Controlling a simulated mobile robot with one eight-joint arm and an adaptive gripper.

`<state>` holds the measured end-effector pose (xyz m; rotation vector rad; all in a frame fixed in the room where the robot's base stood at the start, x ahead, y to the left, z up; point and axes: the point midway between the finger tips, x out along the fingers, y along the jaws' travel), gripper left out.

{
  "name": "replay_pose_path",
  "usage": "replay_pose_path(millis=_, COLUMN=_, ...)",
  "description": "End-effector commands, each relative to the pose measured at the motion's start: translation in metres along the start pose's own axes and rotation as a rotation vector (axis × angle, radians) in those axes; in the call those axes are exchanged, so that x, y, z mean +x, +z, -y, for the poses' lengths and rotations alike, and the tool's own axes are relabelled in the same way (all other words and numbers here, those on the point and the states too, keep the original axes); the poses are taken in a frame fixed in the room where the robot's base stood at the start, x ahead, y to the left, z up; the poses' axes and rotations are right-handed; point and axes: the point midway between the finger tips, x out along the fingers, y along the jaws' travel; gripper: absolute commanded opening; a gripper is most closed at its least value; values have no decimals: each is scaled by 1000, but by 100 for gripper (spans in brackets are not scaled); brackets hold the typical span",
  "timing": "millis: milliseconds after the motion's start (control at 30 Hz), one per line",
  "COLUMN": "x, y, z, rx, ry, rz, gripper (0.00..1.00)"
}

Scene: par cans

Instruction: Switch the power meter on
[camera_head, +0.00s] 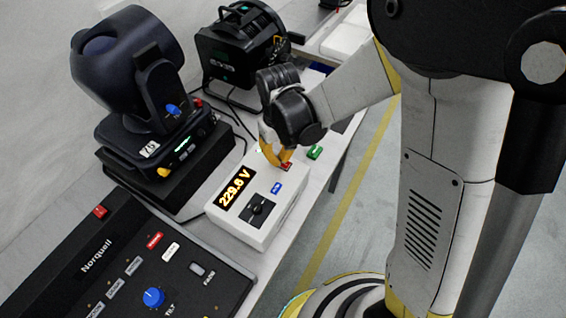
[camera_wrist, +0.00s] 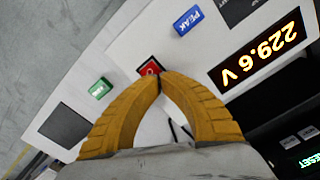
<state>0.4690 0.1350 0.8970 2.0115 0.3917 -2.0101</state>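The power meter (camera_head: 233,226) is a white box on the bench in the head view. Its display (camera_head: 234,193) is lit and reads 229.6 V in yellow digits, also seen in the wrist view (camera_wrist: 258,60). In the wrist view, the fingertips (camera_wrist: 160,78) overlap the edge of the red button (camera_wrist: 150,66); contact cannot be told.
A green button (camera_head: 315,152) lies just beyond the red one. A moving-head lamp (camera_head: 130,75) stands at back left, and a black machine (camera_head: 238,48) behind. A dark Norquell console (camera_head: 110,260) fills the front left. Open floor lies right of the bench.

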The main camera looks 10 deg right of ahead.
Motion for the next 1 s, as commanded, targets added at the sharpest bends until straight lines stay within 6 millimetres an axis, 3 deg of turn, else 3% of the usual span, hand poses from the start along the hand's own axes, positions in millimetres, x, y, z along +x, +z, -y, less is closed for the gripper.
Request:
replay_pose_path(millis=267, x=-8, y=1, z=0, rx=0, ry=0, rz=1, gripper=0)
replay_pose_path(millis=1000, x=-70, y=0, z=0, rx=0, ry=0, rz=1, gripper=0)
